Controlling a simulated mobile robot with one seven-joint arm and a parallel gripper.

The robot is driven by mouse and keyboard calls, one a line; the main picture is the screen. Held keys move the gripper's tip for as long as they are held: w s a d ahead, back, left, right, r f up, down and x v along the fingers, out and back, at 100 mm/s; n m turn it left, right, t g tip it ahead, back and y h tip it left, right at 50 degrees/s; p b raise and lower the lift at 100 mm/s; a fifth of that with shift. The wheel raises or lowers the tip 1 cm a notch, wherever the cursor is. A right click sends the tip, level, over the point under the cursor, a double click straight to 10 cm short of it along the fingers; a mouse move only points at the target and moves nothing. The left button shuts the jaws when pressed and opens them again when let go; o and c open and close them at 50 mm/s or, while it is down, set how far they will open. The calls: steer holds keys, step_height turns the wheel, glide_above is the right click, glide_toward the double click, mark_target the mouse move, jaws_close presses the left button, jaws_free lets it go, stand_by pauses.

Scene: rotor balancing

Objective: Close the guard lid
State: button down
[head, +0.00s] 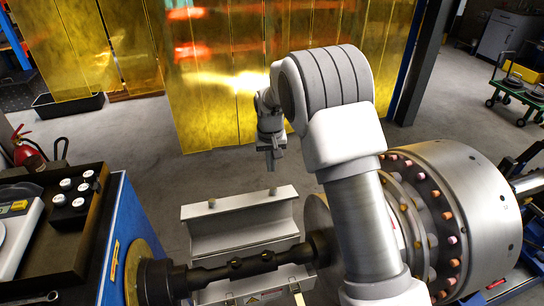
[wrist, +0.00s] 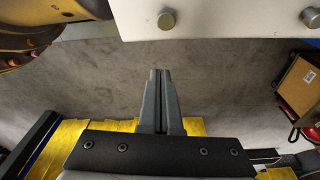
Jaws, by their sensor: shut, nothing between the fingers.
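The guard lid (head: 240,222) is a pale grey angled metal panel with a small knob near each end of its upper edge. In the head view it stands raised behind the dark rotor shaft (head: 245,265), which is uncovered. In the wrist view a pale panel edge with two round knobs, apparently the lid (wrist: 235,14), crosses the top. My gripper (head: 271,168) points down beyond the lid's upper edge, near its right end, and looks apart from it. In the wrist view the fingers of my gripper (wrist: 160,72) are together and empty, over the floor.
A large steel drum (head: 465,215) with a ring of bolts is at the right. A blue cabinet with a dark tray (head: 75,250) stands at the left, beside a red fire extinguisher (head: 28,155). Yellow translucent curtains (head: 225,80) hang behind. The grey floor beyond the lid is clear.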

steer(key=s+f, duration=0.1)
steer(key=f, duration=0.1)
steer(key=shift+s+d+f, duration=0.15)
steer(key=shift+s+f, duration=0.25)
steer(key=shift+s+d+r, duration=0.1)
steer(key=shift+s, duration=0.7)
steer(key=shift+s+b, duration=0.1)
steer(key=shift+b, duration=0.2)
steer(key=shift+s+d+r+t+b, duration=0.15)
steer(key=shift+s+r+t+b, duration=0.05)
steer(key=shift+s+t+b, duration=0.2)
